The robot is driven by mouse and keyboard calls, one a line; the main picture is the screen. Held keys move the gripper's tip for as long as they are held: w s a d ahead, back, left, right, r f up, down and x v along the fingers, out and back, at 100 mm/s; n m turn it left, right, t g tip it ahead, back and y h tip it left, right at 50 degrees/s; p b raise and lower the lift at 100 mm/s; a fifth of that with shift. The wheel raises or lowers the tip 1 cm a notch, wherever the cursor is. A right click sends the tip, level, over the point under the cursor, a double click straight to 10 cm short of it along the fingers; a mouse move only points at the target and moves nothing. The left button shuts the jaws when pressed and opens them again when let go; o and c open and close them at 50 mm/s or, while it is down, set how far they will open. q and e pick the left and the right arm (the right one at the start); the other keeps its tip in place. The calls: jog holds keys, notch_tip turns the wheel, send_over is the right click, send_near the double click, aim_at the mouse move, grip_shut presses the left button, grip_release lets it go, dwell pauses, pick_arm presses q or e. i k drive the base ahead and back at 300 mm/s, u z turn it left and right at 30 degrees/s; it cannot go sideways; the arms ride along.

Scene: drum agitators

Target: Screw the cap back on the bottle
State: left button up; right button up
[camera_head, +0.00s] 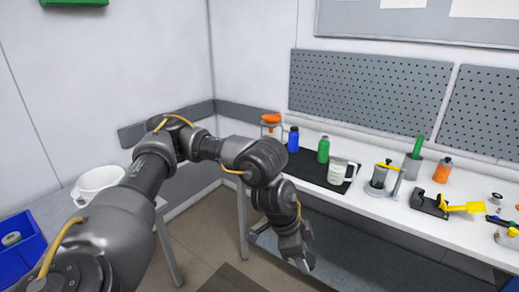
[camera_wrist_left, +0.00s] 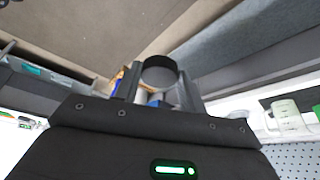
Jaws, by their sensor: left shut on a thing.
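My left gripper (camera_head: 303,262) hangs low in front of the bench, below its front edge. In the left wrist view its fingers (camera_wrist_left: 160,92) are shut on a dark, round, cap-like thing (camera_wrist_left: 159,75); its exact kind is hard to tell. In the head view the held thing cannot be made out. A blue bottle (camera_head: 293,140) and a green bottle (camera_head: 323,150) stand upright on the dark mat (camera_head: 308,167). An orange bottle (camera_head: 442,170) stands farther right. I cannot tell which bottle is uncapped. The gripper is apart from all of them. My right gripper is not in view.
A pale jug (camera_head: 338,171) stands at the mat's right end. Past it are a metal container on a stand (camera_head: 378,176), a grey cup with a green handle (camera_head: 411,167) and a yellow-handled tool (camera_head: 463,207). A white bowl (camera_head: 97,182) and blue bin (camera_head: 20,255) are left.

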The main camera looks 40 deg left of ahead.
aim_at(323, 145)
jog(key=u, duration=1)
jog(key=i, duration=0.5)
jog(key=z, duration=0.05)
